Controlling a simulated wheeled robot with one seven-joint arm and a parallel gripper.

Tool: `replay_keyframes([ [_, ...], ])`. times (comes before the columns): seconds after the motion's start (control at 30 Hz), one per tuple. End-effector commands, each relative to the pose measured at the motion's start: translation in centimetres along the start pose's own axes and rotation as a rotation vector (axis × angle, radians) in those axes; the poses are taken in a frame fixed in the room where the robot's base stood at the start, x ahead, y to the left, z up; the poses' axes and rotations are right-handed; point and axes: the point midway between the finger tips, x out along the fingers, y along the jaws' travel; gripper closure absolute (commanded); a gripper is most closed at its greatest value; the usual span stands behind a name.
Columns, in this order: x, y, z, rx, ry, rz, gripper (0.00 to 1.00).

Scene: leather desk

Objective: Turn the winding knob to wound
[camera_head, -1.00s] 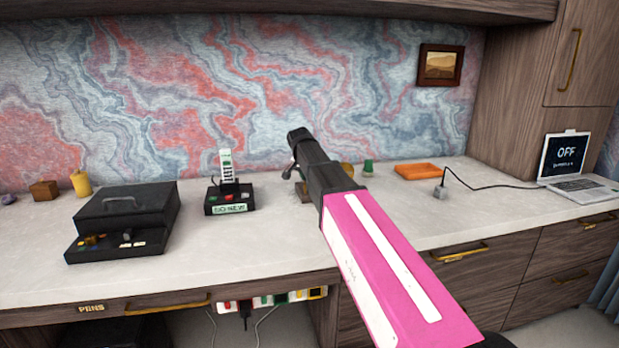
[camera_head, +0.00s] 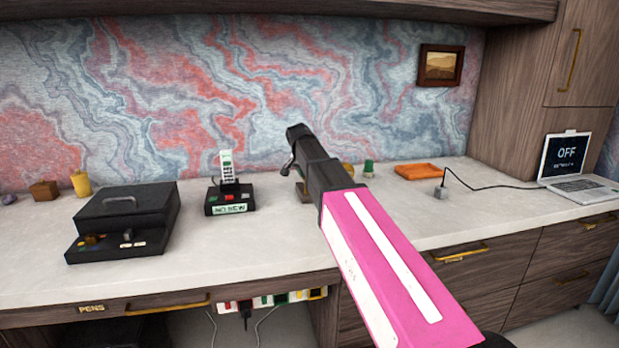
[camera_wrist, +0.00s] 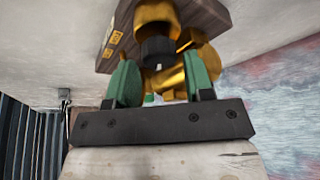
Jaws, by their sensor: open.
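In the wrist view a brass device on a dark wooden base (camera_wrist: 206,17) with small yellow labels fills the top middle. A dark round knob-like part (camera_wrist: 158,50) sits at its front, below a brass cylinder. My gripper (camera_wrist: 163,76) is open, its two green fingers on either side of the brass parts beneath that dark part. I cannot tell whether the fingers touch anything, or which part is the winding knob. In the head view my arm hides most of the device; a bit of brass (camera_head: 348,170) shows to the arm's right. The fingertips are hidden there.
A black box (camera_head: 125,210) and a phone on its base (camera_head: 230,198) stand left of my arm. A green item (camera_head: 368,168), an orange tray (camera_head: 417,171), a grey cube (camera_head: 441,192) and a laptop (camera_head: 575,183) lie right.

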Motion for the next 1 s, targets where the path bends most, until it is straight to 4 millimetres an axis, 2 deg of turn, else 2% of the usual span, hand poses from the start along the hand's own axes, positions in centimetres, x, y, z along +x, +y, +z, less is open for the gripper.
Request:
replay_keyframes([
  [0.3,-5.7,0.0,0.0,0.000,0.001,-0.001,0.52],
  [0.5,-8.2,0.0,0.0,0.001,0.000,0.000,0.52],
  [0.7,-9.1,0.0,0.1,0.001,-0.001,0.001,0.52],
  [1.0,-9.2,0.0,0.0,0.000,-0.001,0.001,0.52],
])
